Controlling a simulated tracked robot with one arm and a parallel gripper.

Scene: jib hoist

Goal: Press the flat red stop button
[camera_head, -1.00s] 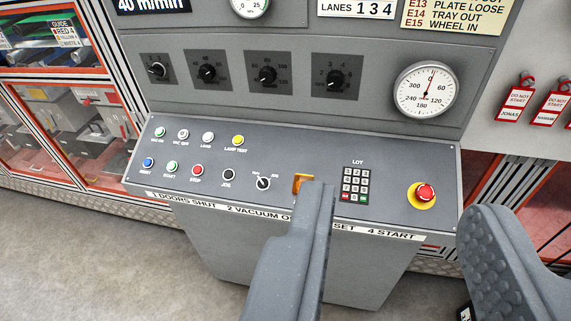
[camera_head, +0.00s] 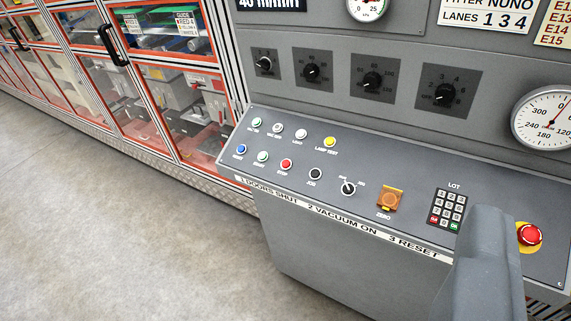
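The flat red stop button (camera_head: 286,164) is in the lower row on the sloping grey panel, labelled STOP, between a green button (camera_head: 262,157) on its left and a black JOG button (camera_head: 315,174) on its right. It is fully visible. One finger of my gripper (camera_head: 486,262) shows at the lower right, in front of the panel and well to the right of the stop button. The other finger is out of the picture. Panel shows right beside the visible finger, so my gripper looks open, with nothing seen in it.
A red mushroom button (camera_head: 530,234) on a yellow base sits at the right, near the finger. The panel also holds a selector knob (camera_head: 349,188), an orange ZERO cover (camera_head: 390,199) and a keypad (camera_head: 447,209). Glass-doored cabinets (camera_head: 160,90) stand left. The floor is clear.

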